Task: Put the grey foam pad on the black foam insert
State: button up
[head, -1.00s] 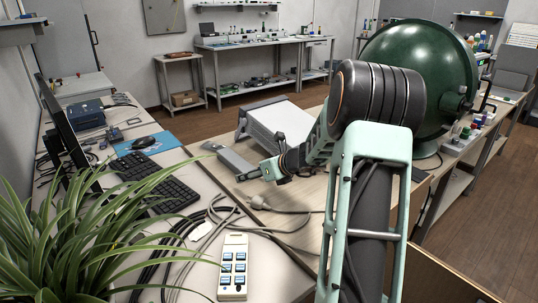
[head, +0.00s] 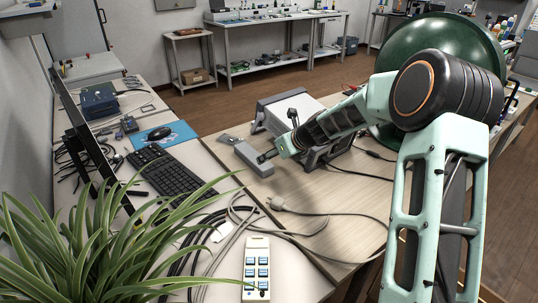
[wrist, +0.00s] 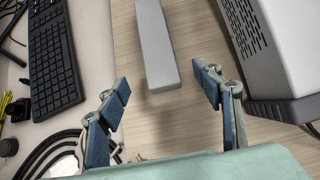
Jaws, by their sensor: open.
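A long, narrow grey block (head: 247,155) lies on the wooden bench top beside the keyboard table. It also shows in the wrist view (wrist: 157,45), pointing toward me with its near end just ahead of the fingers. It is the only grey pad-like thing I make out, and I cannot tell whether it is foam. I cannot make out a black foam insert in either view. My gripper (head: 266,156) is by the near end of the block. In the wrist view my gripper (wrist: 163,84) is open, one finger on each side of the block's line, with nothing held.
A grey instrument case (head: 292,112) stands close right of the block. A black keyboard (head: 170,178) is on the left. Loose cables (head: 300,222) and a white switch box (head: 256,268) lie in front. A leafy plant (head: 90,245) fills the lower left.

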aim_at(253, 158)
jog(key=x, duration=1)
jog(key=shift+w+a+f+b, duration=0.15)
jog(key=shift+a+f+b, duration=0.1)
jog(key=shift+f+b, duration=0.05)
jog(key=shift+c, duration=0.4)
jog(key=c, duration=1)
jog(key=shift+r, duration=0.1)
